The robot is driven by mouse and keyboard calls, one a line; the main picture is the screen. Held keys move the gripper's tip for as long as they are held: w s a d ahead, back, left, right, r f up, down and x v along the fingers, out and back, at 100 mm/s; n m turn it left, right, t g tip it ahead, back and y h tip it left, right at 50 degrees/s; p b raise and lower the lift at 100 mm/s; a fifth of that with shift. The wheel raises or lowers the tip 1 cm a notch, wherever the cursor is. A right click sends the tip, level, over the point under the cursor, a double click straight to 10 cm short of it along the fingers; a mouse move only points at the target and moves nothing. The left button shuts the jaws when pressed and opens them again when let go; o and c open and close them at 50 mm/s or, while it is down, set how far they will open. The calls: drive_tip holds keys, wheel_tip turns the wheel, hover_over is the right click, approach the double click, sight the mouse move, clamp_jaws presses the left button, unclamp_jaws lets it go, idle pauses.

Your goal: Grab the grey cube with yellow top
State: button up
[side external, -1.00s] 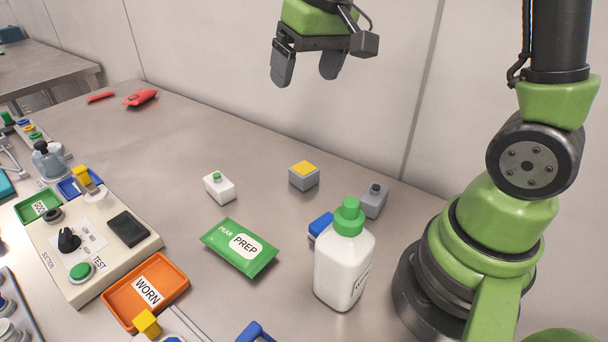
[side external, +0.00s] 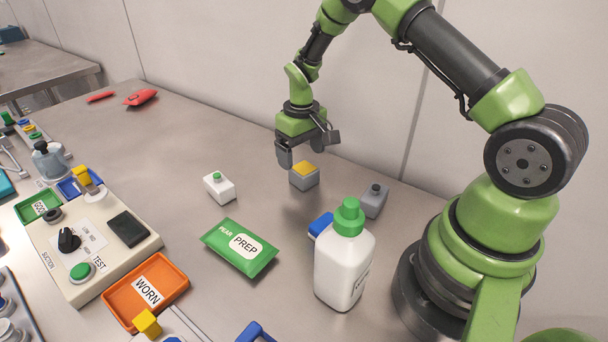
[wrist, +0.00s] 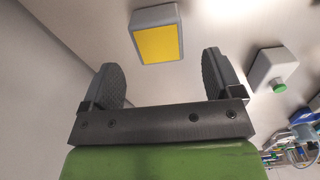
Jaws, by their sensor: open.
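The grey cube with a yellow top (side external: 304,177) sits on the metal table, near the back wall. In the wrist view the cube (wrist: 157,38) lies ahead of the fingertips, between the lines of the two fingers and a little left of centre. My gripper (side external: 303,160) is open and empty, low above the table right by the cube.
A control box (side external: 100,245) is at left.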

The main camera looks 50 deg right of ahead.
sight(304, 168)
drive_tip(key=f, duration=0.4)
drive_tip(key=shift+s+f, duration=0.35)
drive_tip(key=shift+c, duration=0.2)
drive_tip(key=c, duration=1)
drive_tip(key=shift+r, duration=0.1)
